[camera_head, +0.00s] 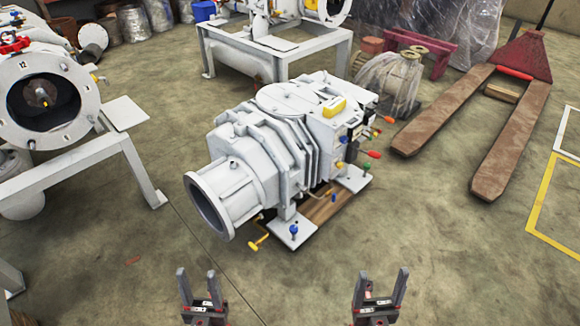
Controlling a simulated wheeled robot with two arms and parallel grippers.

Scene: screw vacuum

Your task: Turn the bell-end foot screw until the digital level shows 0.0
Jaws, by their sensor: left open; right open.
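A white screw vacuum pump (265,150) stands on the floor in the middle of the head view, its round open bell end (209,206) facing the lower left. A blue-topped foot screw (294,230) stands on the foot plate (293,238) near the bell end. A green-topped screw (367,167) is on the plate at the far end. A yellow device, likely the digital level (334,107), lies on top of the pump; its reading cannot be made out. My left gripper (197,273) and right gripper (382,272) are open and empty at the bottom edge, apart from the pump.
A wooden board (327,208) lies under the pump. A white-framed machine (50,110) stands at left, a pallet jack (510,140) at right.

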